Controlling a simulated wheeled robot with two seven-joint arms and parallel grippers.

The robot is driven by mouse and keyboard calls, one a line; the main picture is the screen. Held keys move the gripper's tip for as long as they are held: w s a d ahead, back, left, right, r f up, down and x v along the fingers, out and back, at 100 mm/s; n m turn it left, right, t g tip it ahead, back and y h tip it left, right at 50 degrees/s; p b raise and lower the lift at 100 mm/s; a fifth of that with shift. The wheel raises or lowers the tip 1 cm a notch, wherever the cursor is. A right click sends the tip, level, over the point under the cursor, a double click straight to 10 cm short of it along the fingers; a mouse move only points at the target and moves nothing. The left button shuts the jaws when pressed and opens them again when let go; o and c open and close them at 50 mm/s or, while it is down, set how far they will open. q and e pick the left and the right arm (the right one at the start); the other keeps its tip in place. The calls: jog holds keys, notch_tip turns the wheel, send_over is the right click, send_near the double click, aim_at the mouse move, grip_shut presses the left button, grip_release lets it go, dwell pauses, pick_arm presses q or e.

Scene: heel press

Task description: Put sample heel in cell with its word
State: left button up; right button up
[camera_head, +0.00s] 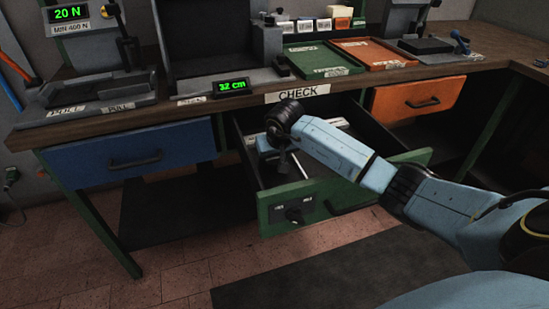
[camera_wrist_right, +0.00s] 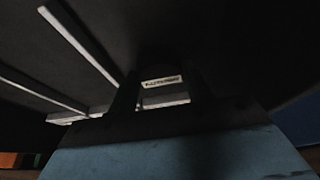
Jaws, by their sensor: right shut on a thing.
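My right gripper (camera_head: 281,152) points down into the open green-fronted drawer (camera_head: 292,207) under the CHECK sign. It is shut on what looks like the sample heel, which is mostly hidden by the fingers and shadow. In the right wrist view, a pale label with dark lettering (camera_wrist_right: 162,82) shows between the dark fingers; I cannot read it or tell whether it is on the held piece or in the drawer. Pale divider strips (camera_wrist_right: 80,45) run across the dark drawer floor, beside the gripper. My left gripper is out of view.
The CHECK sign (camera_head: 298,93) is on the bench edge above the drawer. A blue drawer (camera_head: 135,152) is shut at left; an orange drawer (camera_head: 418,97) is at right. Green (camera_head: 322,60) and orange (camera_head: 374,53) trays stand on the bench. Displays read 20 N and 32 cm.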

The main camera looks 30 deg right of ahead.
jog(key=shift+f, duration=0.1)
jog(key=o, duration=1.1)
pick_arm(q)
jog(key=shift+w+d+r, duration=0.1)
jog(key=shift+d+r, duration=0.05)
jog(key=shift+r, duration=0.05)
pick_arm(e)
jog(key=shift+r, duration=0.2)
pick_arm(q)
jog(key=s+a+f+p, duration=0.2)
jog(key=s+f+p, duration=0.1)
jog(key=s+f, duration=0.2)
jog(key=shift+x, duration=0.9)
pick_arm(e)
jog(key=shift+v, duration=5.95)
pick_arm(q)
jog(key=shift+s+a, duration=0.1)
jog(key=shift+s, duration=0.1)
pick_arm(e)
jog(key=shift+s+a, duration=0.1)
